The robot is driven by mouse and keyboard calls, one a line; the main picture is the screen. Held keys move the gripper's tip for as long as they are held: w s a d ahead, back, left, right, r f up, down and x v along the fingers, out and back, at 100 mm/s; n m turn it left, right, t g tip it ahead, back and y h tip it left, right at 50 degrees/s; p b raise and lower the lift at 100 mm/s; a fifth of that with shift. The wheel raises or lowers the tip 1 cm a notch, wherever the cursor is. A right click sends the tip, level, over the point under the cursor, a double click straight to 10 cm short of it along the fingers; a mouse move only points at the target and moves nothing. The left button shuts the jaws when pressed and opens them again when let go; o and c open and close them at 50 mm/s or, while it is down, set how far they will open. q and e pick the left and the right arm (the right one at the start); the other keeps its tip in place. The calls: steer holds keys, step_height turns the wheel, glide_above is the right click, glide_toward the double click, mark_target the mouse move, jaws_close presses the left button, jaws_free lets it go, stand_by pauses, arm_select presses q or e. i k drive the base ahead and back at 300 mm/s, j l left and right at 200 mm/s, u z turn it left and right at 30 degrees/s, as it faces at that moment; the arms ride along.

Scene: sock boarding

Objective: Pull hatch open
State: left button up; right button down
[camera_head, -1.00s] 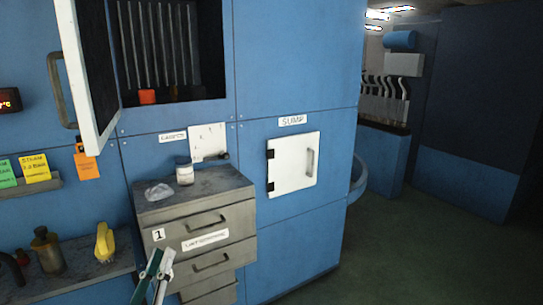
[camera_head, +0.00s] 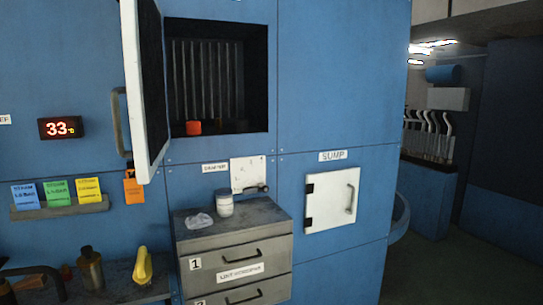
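A white hatch (camera_head: 332,204) marked SUMP is set in the blue wall right of centre. It looks closed, with dark hinges on its left edge and a grey upright handle (camera_head: 350,198) on its right. A second, larger white door (camera_head: 146,85) at upper left stands swung open, with a grey handle (camera_head: 120,122) on its outer face. Neither of my grippers is in view.
A shelf (camera_head: 140,292) with a bottle and a yellow item is at lower left. Open floor (camera_head: 420,270) lies at right.

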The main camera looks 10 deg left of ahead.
mark_target(331, 197)
steer(key=j+u, duration=0.3)
steer(key=j, duration=0.25)
steer(key=i+j+u, duration=0.1)
steer(key=j+u, duration=0.25)
steer(key=j, duration=0.2)
steer(key=i+l, duration=0.15)
steer(key=l, duration=0.35)
steer(key=i+l, duration=0.15)
steer(key=l, duration=0.35)
steer(key=i+l, duration=0.2)
steer(key=l, duration=0.25)
steer(key=i+l, duration=0.15)
steer(key=l, duration=0.35)
steer(key=i+l, duration=0.15)
steer(key=l, duration=0.35)
steer(key=i+l, duration=0.15)
steer(key=l, duration=0.35)
steer(key=i+l, duration=0.15)
steer(key=l, duration=0.3)
steer(key=i+l, duration=0.2)
steer(key=l, duration=0.3)
